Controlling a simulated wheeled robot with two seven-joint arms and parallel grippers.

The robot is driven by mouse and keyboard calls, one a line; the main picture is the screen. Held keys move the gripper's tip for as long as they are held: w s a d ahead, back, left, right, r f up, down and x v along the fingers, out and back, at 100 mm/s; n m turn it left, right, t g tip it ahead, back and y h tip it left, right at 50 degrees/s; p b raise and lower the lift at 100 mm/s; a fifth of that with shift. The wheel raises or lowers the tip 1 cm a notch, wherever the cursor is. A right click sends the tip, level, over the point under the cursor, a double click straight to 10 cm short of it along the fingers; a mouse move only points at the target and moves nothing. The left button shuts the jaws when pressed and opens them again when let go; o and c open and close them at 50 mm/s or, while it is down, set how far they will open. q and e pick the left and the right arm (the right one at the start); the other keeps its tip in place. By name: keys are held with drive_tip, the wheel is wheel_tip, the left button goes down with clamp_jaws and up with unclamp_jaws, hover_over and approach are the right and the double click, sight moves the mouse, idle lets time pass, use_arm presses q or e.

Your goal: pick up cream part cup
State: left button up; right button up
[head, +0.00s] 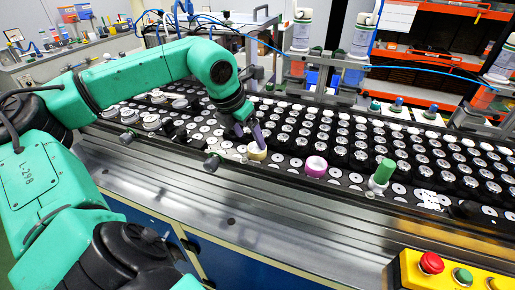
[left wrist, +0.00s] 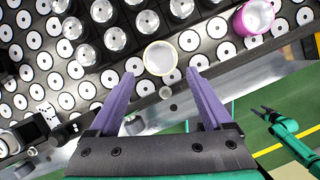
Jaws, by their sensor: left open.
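The cream part cup (head: 257,152) stands upright on the front row of the black tray of parts, in the head view's middle. In the left wrist view the cream cup (left wrist: 160,57) shows from above as a pale round cup with a yellowish rim, just beyond my fingertips. My left gripper (head: 249,136) is open and empty, its purple fingers just above and beside the cup. In the left wrist view the two fingers (left wrist: 160,77) are spread, with the cup ahead of the gap. A green arm with a dark end (left wrist: 270,115) shows small at the right there; its jaws are unclear.
A purple cup (head: 315,166) stands to the right of the cream cup, and a green cylinder (head: 383,172) further right. Rows of silver and white parts (head: 330,130) fill the tray behind. The metal bench edge (head: 250,205) in front is clear.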

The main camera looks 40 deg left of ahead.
sight(260, 151)
use_arm(q)
drive_tip(key=p+x, duration=0.3)
drive_tip(key=x, duration=0.1)
drive_tip(key=shift+w+d+f+p, duration=0.15)
drive_tip(key=shift+w+p, duration=0.2)
drive_tip(key=shift+w, duration=0.15)
drive_tip(key=shift+w+f, duration=0.15)
drive_tip(key=shift+f, duration=0.35)
drive_tip(key=shift+r, duration=0.1)
clamp_jaws()
drive_tip(key=shift+r, duration=0.1)
